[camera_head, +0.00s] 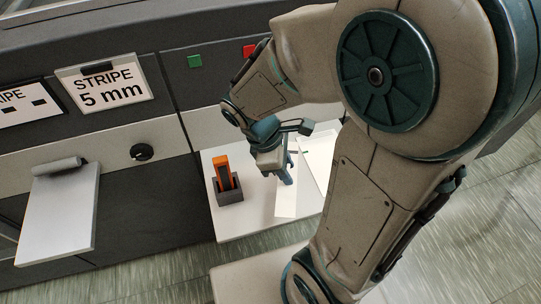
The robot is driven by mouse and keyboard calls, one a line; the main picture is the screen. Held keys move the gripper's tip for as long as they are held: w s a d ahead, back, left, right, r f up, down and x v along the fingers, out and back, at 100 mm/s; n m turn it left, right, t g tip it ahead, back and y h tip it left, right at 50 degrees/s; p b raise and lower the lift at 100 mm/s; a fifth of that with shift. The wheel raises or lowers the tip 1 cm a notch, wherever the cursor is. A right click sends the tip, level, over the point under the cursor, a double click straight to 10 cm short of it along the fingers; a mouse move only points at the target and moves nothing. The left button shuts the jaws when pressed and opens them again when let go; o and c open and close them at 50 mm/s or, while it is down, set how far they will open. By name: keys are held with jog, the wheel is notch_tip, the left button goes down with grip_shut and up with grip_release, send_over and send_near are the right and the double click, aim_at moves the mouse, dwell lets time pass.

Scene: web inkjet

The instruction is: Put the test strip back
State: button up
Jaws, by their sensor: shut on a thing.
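My gripper (287,174) is at the middle of the view, pointing down over a pale shelf (235,223). Its fingers are shut on a thin white strip, which looks like the test strip (288,205). The strip shows as a bright white band below and around the fingertips. My own arm and the fingers hide part of it, and I cannot tell whether it touches the shelf.
An orange-handled tool (222,172) stands in a dark holder (230,196) left of my gripper. The machine front carries a "STRIPE 5 mm" sign (103,84), a black knob (142,152), a green button (195,61) and a red one (249,50).

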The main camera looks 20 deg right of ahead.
jog(key=w+f, duration=0.1)
jog(key=w, duration=0.1)
jog(key=w+f, duration=0.1)
jog(key=w, duration=0.1)
jog(key=w+a+f, duration=0.1)
jog(key=w, duration=0.1)
jog(key=shift+w+f, duration=0.1)
jog(key=shift+f, duration=2.3)
jog(key=shift+f, duration=0.1)
jog(key=shift+f+b, duration=0.15)
jog(key=shift+b, duration=0.25)
jog(key=o, duration=1)
